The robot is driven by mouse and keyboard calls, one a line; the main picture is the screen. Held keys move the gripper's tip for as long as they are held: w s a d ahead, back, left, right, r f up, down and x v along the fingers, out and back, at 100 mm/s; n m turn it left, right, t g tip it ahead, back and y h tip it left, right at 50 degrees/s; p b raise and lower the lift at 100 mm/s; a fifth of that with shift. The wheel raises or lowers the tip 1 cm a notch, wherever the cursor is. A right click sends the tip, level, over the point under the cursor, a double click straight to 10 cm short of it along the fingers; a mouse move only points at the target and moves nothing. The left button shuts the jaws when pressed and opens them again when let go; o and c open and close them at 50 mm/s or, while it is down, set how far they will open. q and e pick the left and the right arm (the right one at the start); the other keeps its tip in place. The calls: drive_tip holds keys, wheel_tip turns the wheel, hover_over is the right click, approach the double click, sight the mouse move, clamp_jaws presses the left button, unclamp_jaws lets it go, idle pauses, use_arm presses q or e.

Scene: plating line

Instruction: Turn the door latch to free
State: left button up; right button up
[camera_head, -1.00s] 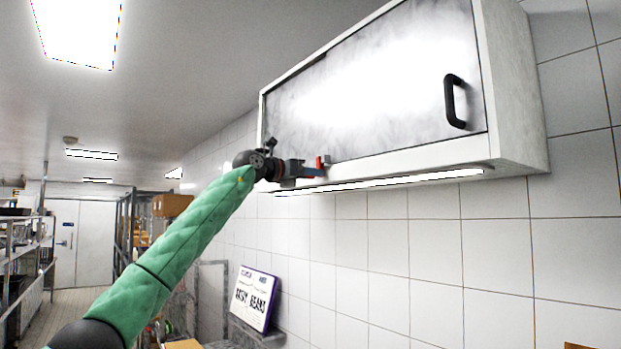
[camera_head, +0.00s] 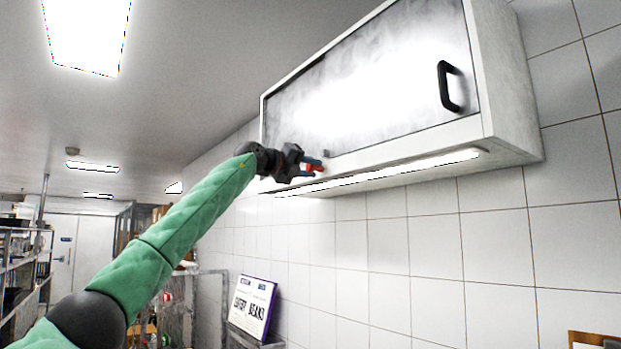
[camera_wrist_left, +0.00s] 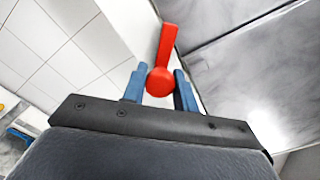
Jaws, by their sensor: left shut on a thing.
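The red door latch (camera_wrist_left: 160,82) has a round hub and a straight arm. In the left wrist view its hub sits between my left gripper's two blue fingers, and its arm points up past the fingertips. My left gripper (camera_head: 315,168) is shut on the latch at the lower left edge of the wall cabinet. In the head view the fingers hide much of the latch, so its exact angle is hard to tell there. The cabinet door (camera_head: 375,85) is closed and grey, with a black handle (camera_head: 449,87) on its right. My right gripper is not in view.
The white wall cabinet (camera_head: 510,80) hangs on a tiled wall with a light strip (camera_head: 400,172) beneath it. A sign (camera_head: 252,305) leans against the wall below. Shelving (camera_head: 20,265) stands at far left. Space below the cabinet is open.

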use_arm(q)
drive_tip(key=n+b, duration=0.2)
drive_tip(key=shift+n, duration=0.4)
drive_tip(key=n+b, duration=0.2)
drive_tip(key=n, duration=0.2)
drive_tip(key=shift+n+b, duration=0.3)
drive_tip(key=shift+b, duration=0.05)
drive_tip(key=shift+r+n+b, duration=0.1)
drive_tip(key=shift+n+b, duration=0.25)
drive_tip(key=shift+n, duration=0.35)
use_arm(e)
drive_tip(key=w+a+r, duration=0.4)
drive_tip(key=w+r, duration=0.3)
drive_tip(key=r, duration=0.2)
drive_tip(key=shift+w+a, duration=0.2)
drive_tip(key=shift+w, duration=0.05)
use_arm(q)
drive_tip(key=o, duration=0.9)
drive_tip(key=shift+a, duration=0.1)
drive_tip(key=shift+s, duration=0.1)
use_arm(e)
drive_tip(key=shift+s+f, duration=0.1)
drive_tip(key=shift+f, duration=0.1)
